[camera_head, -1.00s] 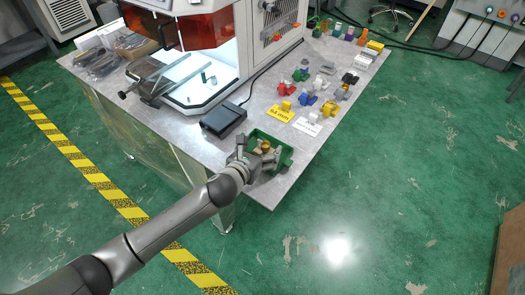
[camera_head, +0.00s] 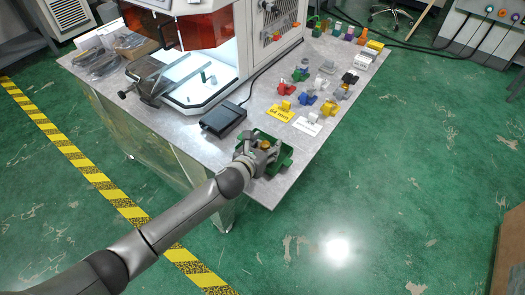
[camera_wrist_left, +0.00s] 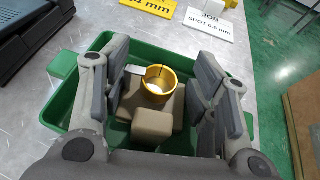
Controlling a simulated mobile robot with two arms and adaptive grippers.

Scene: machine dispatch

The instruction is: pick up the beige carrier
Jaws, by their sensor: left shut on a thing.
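The beige carrier (camera_wrist_left: 152,124) sits inside the green bin (camera_wrist_left: 65,98) and bears a gold ring (camera_wrist_left: 157,80). My left gripper (camera_wrist_left: 162,92) has one finger on each side of the carrier and is shut on it. In the head view my left gripper (camera_head: 262,154) is down in the green bin (camera_head: 284,165) at the table's near corner. The gold ring (camera_head: 265,144) shows there between the fingers, while most of the carrier is hidden. My right gripper is not in view.
A dark flat box (camera_head: 223,119) lies left of the bin. A yellow sign (camera_head: 280,113) and a white sign (camera_head: 307,126) lie behind it, with several coloured parts beyond. The machine (camera_head: 205,75) stands at the back left.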

